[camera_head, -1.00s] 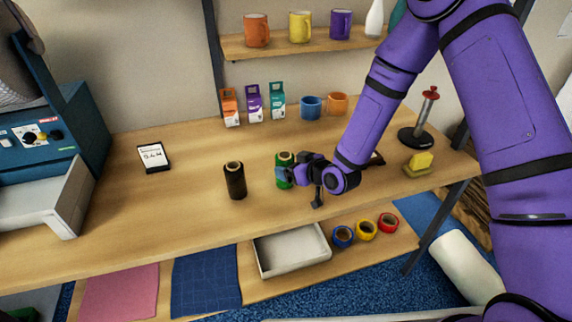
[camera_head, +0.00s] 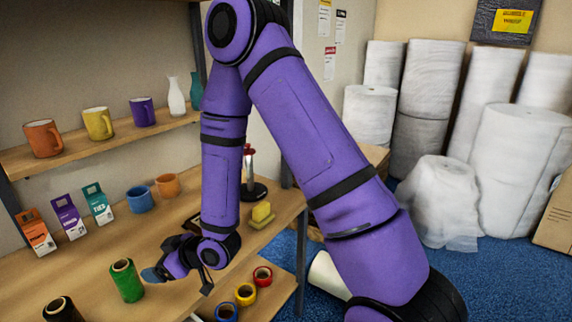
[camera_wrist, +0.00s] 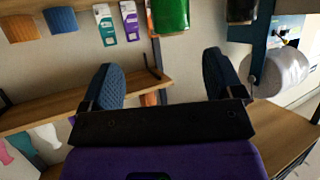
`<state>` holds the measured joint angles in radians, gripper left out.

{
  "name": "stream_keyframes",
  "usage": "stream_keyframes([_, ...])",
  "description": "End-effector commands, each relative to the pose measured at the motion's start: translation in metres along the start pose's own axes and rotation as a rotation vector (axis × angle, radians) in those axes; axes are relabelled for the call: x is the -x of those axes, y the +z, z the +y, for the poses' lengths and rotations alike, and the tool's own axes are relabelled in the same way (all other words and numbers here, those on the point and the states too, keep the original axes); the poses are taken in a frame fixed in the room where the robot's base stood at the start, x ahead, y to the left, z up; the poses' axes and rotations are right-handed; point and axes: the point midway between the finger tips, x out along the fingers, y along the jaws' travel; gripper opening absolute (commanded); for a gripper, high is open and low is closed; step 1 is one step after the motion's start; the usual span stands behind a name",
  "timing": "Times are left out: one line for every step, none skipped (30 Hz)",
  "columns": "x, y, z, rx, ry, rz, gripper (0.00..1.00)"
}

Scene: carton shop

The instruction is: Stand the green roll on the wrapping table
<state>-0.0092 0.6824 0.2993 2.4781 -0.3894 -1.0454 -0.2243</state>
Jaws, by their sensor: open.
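The green roll (camera_head: 126,281) stands upright on the wooden table (camera_head: 85,278), to the right of the black roll. My gripper (camera_head: 154,275) is just to the right of the green roll, low over the table, apart from it. In the wrist view, which is upside down, my gripper's two blue pads (camera_wrist: 162,66) are spread wide with nothing between them. The green roll (camera_wrist: 170,14) shows beyond the fingertips at the top edge, partly cut off.
The black roll (camera_head: 63,310) stands to the left, cut off below. Cartons (camera_head: 69,217) and blue and orange mugs (camera_head: 140,199) stand behind. A yellow sponge (camera_head: 261,212) lies to the right. Tape rolls (camera_head: 246,293) sit on the lower shelf. Large white rolls (camera_head: 518,150) stand at right.

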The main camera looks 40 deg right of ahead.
Motion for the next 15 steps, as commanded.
stream_keyframes([0.006, -0.010, 0.008, 0.015, 0.018, -0.019, 0.86])
stream_keyframes([0.010, -0.015, 0.012, 0.022, 0.030, -0.036, 0.86])
stream_keyframes([0.017, -0.022, 0.019, 0.030, 0.047, -0.062, 0.86])
stream_keyframes([0.022, -0.027, 0.023, 0.036, 0.061, -0.082, 0.86])
stream_keyframes([0.027, -0.032, 0.028, 0.040, 0.075, -0.102, 0.86])
stream_keyframes([0.035, -0.038, 0.034, 0.044, 0.094, -0.129, 0.86])
stream_keyframes([0.041, -0.043, 0.039, 0.046, 0.109, -0.149, 0.86])
stream_keyframes([0.048, -0.048, 0.043, 0.046, 0.125, -0.167, 0.86])
stream_keyframes([0.057, -0.054, 0.048, 0.046, 0.144, -0.192, 0.86])
stream_keyframes([0.064, -0.059, 0.052, 0.045, 0.160, -0.210, 0.86])
stream_keyframes([0.071, -0.064, 0.056, 0.043, 0.177, -0.227, 0.86])
stream_keyframes([0.081, -0.070, 0.060, 0.039, 0.197, -0.251, 0.86])
stream_keyframes([0.089, -0.074, 0.063, 0.035, 0.213, -0.268, 0.86])
stream_keyframes([0.097, -0.079, 0.066, 0.030, 0.229, -0.284, 0.86])
stream_keyframes([0.108, -0.084, 0.069, 0.020, 0.250, -0.306, 0.86])
